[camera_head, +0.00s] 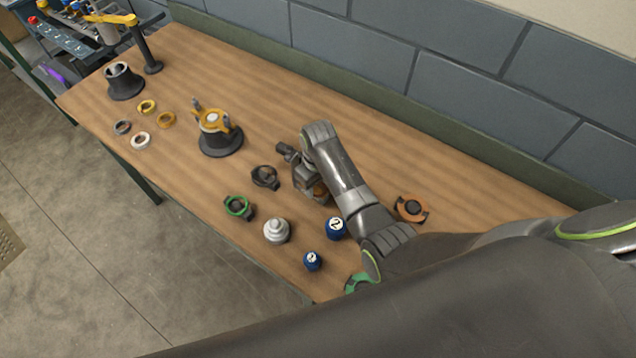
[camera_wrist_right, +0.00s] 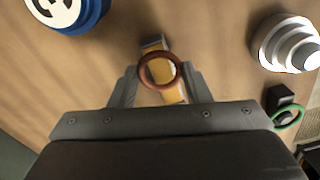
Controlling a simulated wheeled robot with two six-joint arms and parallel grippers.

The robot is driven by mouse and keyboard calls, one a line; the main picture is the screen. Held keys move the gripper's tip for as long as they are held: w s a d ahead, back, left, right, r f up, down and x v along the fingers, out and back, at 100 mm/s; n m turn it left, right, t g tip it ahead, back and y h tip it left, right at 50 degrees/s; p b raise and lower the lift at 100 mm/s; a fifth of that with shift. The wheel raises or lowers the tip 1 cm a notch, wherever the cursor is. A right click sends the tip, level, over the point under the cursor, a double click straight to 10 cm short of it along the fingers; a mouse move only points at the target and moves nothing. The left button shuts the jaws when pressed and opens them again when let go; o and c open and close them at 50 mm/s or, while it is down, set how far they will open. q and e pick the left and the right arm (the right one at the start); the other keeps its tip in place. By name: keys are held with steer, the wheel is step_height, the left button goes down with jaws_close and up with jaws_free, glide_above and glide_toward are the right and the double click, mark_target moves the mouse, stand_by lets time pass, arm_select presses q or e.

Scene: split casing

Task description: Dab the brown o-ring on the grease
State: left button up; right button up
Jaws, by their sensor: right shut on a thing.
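The brown o-ring (camera_wrist_right: 158,89) is between the fingertips of my right gripper (camera_wrist_right: 160,78) in the right wrist view. That gripper is shut on it. My left gripper is not in view.
Near the right gripper stand blue numbered jars (camera_head: 335,229), a white stepped piece (camera_head: 276,231), a green-ringed part (camera_head: 238,206) and a dark clamp part (camera_head: 265,177). An orange-and-black part (camera_head: 411,209) lies right of my arm. Several rings and a yellow-topped casing (camera_head: 218,138) are farther left.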

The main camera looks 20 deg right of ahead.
steer(key=shift+p, duration=0.55)
stand_by(0.7)
steer(key=shift+f, duration=0.4)
stand_by(0.8)
steer(key=shift+r, duration=0.1)
stand_by(0.4)
steer(key=shift+r, duration=2.95)
steer(key=shift+f, duration=0.95)
steer(key=shift+f, duration=0.15)
steer(key=shift+f+b, duration=0.7)
steer(key=shift+f, duration=0.95)
steer(key=shift+p, duration=0.7)
